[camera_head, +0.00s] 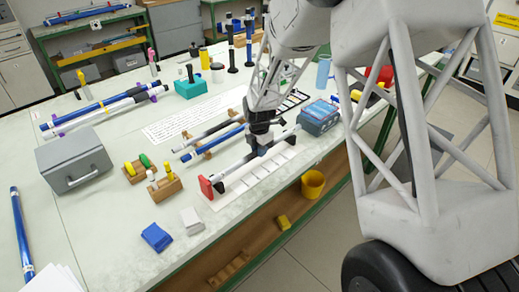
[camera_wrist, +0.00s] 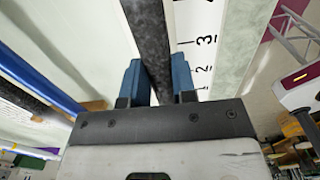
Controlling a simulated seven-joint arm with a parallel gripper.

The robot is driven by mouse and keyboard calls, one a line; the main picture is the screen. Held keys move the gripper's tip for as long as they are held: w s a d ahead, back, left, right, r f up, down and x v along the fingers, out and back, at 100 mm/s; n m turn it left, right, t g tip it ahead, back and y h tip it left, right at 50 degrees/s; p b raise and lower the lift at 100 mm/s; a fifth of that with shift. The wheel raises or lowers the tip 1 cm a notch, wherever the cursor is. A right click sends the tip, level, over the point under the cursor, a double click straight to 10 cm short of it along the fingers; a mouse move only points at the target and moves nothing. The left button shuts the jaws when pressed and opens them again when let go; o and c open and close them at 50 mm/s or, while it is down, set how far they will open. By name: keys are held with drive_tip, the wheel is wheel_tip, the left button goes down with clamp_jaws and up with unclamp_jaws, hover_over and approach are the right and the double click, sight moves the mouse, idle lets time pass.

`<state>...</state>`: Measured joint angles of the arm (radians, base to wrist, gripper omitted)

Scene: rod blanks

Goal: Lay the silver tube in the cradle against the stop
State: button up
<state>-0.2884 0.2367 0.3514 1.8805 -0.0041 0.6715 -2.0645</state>
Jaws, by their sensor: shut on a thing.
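A red stop block (camera_head: 206,188) stands at the left end of a white cradle strip (camera_head: 262,170). The tube lies along this strip, with its left end near the red block. I cannot tell whether it touches the block or rests in the cradle. Black numbers mark a white strip (camera_wrist: 203,60) beside the tube.
Behind the gripper, a blue tube (camera_head: 215,141) and a dark-and-silver tube lie on wooden supports. A blue-grey box (camera_head: 319,117) stands close to the right. A wooden block with pegs (camera_head: 163,186) and a grey case (camera_head: 75,163) stand left.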

drive_tip(key=shift+s+a, duration=0.3)
drive_tip(key=shift+s, duration=0.05)
idle(0.7)
drive_tip(key=o, duration=1)
drive_tip(key=shift+r, duration=3.9)
